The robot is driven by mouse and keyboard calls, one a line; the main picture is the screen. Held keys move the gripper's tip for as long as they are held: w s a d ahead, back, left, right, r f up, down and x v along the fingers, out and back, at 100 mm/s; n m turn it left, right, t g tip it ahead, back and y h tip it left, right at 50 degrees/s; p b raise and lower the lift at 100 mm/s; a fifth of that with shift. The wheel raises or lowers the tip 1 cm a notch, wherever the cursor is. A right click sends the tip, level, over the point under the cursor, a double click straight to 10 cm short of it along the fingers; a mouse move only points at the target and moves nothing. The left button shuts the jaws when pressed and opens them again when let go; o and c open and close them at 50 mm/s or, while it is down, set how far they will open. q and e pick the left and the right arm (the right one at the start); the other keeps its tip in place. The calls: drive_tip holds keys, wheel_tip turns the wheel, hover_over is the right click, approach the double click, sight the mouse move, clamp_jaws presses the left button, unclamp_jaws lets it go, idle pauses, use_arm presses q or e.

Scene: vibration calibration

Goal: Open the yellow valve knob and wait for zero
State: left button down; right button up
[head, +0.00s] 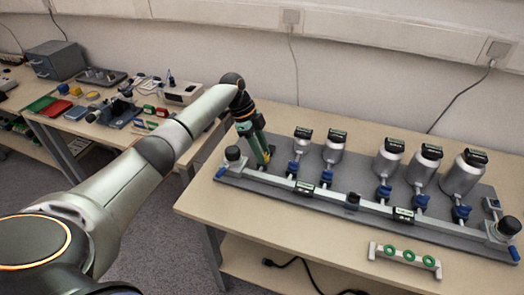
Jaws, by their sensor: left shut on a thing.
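My left gripper (264,160) reaches down from the upper left to the left part of the metal pipe manifold (325,192). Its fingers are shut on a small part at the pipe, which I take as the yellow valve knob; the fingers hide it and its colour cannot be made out. Several blue valve knobs (384,192) show along the pipe below metal canisters (388,158) with dark display tops. Small dark displays (403,214) sit on the pipe, but their digits are too small to read. My right gripper is not in view.
The manifold stands on a grey base plate (283,199) on a wooden table (232,216). A small rack with green rings (405,258) lies in front. Another bench at left holds trays and a grey drawer box (55,61). The table's front left is clear.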

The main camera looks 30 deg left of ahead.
use_arm(q)
drive_tip(key=c, duration=0.7)
unclamp_jaws()
drive_tip(key=shift+o, duration=0.9)
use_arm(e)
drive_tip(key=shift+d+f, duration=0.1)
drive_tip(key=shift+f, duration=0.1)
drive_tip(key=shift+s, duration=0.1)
use_arm(q)
drive_tip(key=v, duration=1.2)
drive_tip(key=shift+r+p, duration=0.2)
drive_tip(key=shift+p, duration=0.25)
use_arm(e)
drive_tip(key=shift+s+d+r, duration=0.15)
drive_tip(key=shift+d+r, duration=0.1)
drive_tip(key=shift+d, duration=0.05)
